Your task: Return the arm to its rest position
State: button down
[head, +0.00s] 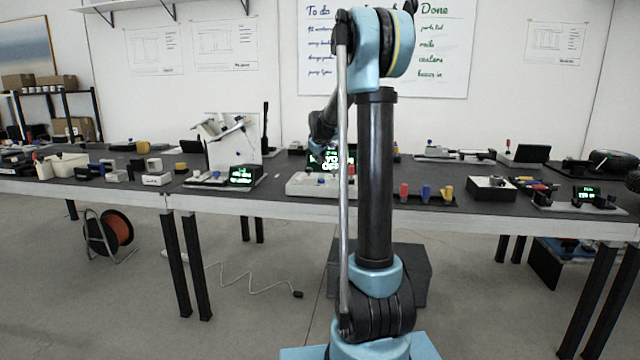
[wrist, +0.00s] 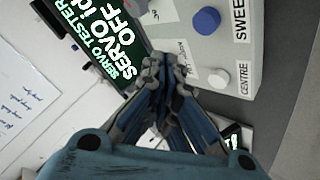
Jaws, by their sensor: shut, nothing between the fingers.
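My arm stands upright in the middle of the head view and bends over at the top. Its far end reaches down behind the column toward the bench. My gripper (wrist: 163,80) shows in the wrist view with its fingers together and nothing between them. It is in front of a servo tester box (wrist: 195,50) with a blue knob and a white button. A dark screen (wrist: 95,45) with green text reading "SERVO TESTER" and "OFF" is beside it. In the head view the lit screen (head: 330,158) shows partly behind my arm. The fingertips are hidden in the head view.
A long dark-topped bench (head: 290,205) runs across the room, with small devices along it. Red, blue and yellow pieces (head: 426,193) stand right of my arm. A black open box (head: 491,188) is farther right. A cable reel (head: 108,232) and a loose cable lie on the floor.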

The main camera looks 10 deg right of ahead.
jog(key=shift+s, duration=0.1)
jog(key=s+d+f+m+g, duration=0.1)
jog(key=s+f+m+g, duration=0.1)
jog(key=s, duration=1.4)
jog(key=s+f+m+g, duration=0.2)
jog(key=s+f, duration=0.1)
jog(key=s, duration=1.3)
jog(key=s+f+m+g, duration=0.1)
jog(key=s+f, duration=0.3)
jog(key=s, duration=0.4)
jog(key=s+f+m+g, duration=0.1)
jog(key=s+f, duration=0.3)
jog(key=s, duration=0.4)
jog(key=s+f+m+g+y, duration=0.1)
jog(key=s+f, duration=0.4)
jog(key=s, duration=0.3)
jog(key=shift+s+a+m, duration=0.2)
jog(key=shift+m, duration=0.1)
jog(key=shift+w+f, duration=0.25)
jog(key=shift+w, duration=0.2)
